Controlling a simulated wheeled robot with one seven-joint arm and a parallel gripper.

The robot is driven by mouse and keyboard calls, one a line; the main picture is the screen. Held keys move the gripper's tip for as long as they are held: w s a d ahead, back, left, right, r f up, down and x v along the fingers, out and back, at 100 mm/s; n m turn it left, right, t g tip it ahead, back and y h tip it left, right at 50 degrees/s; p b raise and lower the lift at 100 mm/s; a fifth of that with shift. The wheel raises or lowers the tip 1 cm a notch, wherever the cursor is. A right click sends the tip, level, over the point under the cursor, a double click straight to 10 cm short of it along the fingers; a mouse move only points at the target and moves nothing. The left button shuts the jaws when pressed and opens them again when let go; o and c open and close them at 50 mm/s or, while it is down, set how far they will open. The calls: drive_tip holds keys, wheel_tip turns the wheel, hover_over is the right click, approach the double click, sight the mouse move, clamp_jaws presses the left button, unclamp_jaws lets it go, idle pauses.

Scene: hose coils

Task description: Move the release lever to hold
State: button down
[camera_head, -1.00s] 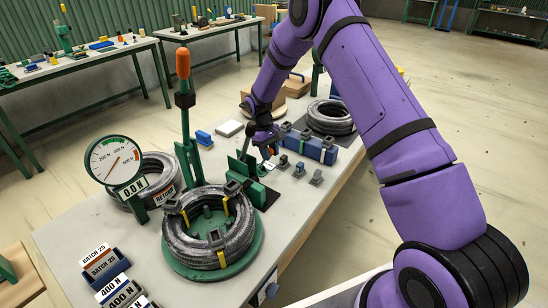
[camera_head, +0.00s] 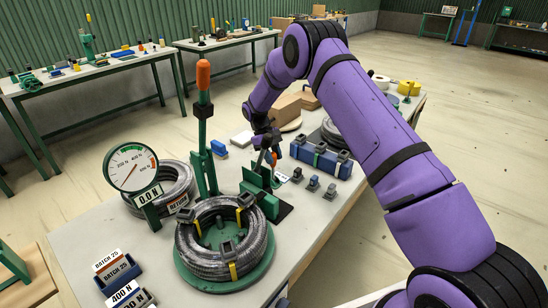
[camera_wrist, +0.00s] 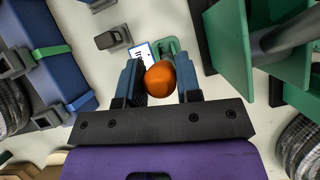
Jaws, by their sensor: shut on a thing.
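In the wrist view an orange knob (camera_wrist: 160,78) sits between the two fingers of my gripper (camera_wrist: 160,84), which is shut on it. It appears to top the release lever; its stem is hidden. A green fitting (camera_wrist: 172,47) and a small white label (camera_wrist: 140,53) lie just beyond it, the label's text unreadable. In the head view my gripper (camera_head: 268,148) is low over the bench, beside a green bracket (camera_head: 262,192), and the orange knob (camera_head: 274,158) shows only partly. Whether the lever stands at hold cannot be read.
A tall orange-handled lever (camera_head: 203,75) stands upright on a green post. A gauge (camera_head: 131,168) reads 0.0 N. A strapped hose coil (camera_head: 222,262) sits on a green turntable. A blue box (camera_head: 321,160) and small grey blocks (camera_head: 312,183) lie right of the gripper. Batch blocks (camera_head: 118,270) lie front left.

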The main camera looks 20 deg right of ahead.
drive_tip(key=shift+w+a+r, duration=0.15)
drive_tip(key=shift+w+r, duration=0.05)
drive_tip(key=shift+w, duration=0.05)
drive_tip(key=c, duration=0.8)
unclamp_jaws()
drive_tip(key=shift+f, duration=0.1)
drive_tip(key=v, duration=1)
drive_tip(key=shift+r, duration=0.35)
drive_tip(key=shift+w+r, duration=0.1)
